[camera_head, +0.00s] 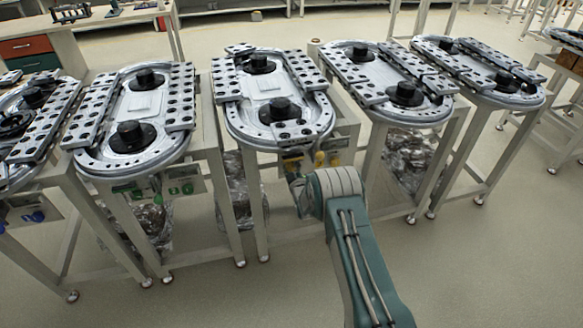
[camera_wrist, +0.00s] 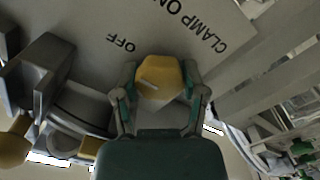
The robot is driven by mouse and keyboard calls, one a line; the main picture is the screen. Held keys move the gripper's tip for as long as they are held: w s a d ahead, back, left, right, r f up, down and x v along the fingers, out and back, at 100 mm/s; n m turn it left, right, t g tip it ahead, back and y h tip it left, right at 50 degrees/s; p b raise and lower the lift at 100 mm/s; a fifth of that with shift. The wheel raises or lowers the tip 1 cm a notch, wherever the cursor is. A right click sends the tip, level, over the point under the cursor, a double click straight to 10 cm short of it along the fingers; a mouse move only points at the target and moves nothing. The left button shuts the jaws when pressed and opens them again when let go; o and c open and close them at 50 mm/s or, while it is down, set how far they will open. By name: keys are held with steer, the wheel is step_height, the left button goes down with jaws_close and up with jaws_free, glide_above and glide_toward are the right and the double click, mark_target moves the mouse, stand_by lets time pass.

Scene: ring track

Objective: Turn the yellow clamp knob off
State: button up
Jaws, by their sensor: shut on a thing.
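In the wrist view, the yellow clamp knob (camera_wrist: 160,76) sits on a grey panel (camera_wrist: 90,22) printed with "OFF" and "CLAMP ON". A pale mark runs slantwise across the knob's face. My gripper (camera_wrist: 160,90) has one finger on each side of the knob and is shut on it. In the head view, my gripper (camera_head: 296,186) reaches the front of the middle ring track (camera_head: 240,125), below its rim. Yellow parts (camera_head: 320,158) show just right of it. The held knob cannot be told apart there.
In the wrist view, a dark bracket (camera_wrist: 38,68) and another yellow knob (camera_wrist: 12,150) lie left of my gripper. In the head view, more ring tracks on white-legged tables stand at both sides, such as the left one (camera_head: 95,147). The floor (camera_head: 480,270) in front is clear.

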steer(key=o, duration=1.2)
steer(key=shift+a, duration=0.2)
steer(key=shift+c, duration=0.2)
steer(key=shift+d, duration=0.1)
steer(key=s+d, duration=0.2)
steer(key=s, duration=0.9)
steer(key=shift+s, duration=0.35)
steer(key=shift+a+f, duration=0.1)
